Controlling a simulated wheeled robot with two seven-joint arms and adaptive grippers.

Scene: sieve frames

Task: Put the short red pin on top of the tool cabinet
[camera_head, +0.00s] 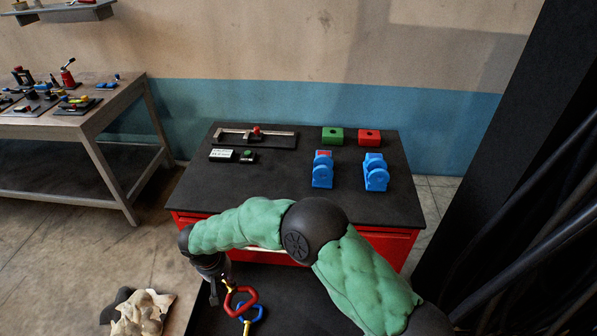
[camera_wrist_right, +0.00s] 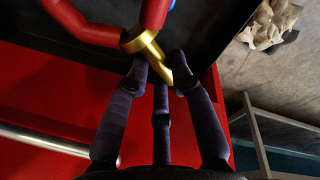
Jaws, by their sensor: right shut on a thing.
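The short red pin has a red looped handle (camera_head: 241,298) and a gold shaft. My right gripper (camera_head: 220,284) points down in front of the tool cabinet and is shut on the gold shaft. In the right wrist view the gold shaft (camera_wrist_right: 147,42) lies between the fingertips (camera_wrist_right: 159,65), with part of the red handle (camera_wrist_right: 85,28) beyond. The tool cabinet (camera_head: 205,198) is red with a black top and stands ahead, partly hidden by my right arm. My left gripper is not in view.
A blue looped pin (camera_head: 256,318) overlaps the red handle from view, above a black surface (camera_head: 290,300). Blue blocks (camera_head: 321,174), a green block (camera_head: 332,136), a red block (camera_head: 369,137) and a black fixture (camera_head: 280,140) occupy the cabinet top. Its front left and right are clear.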

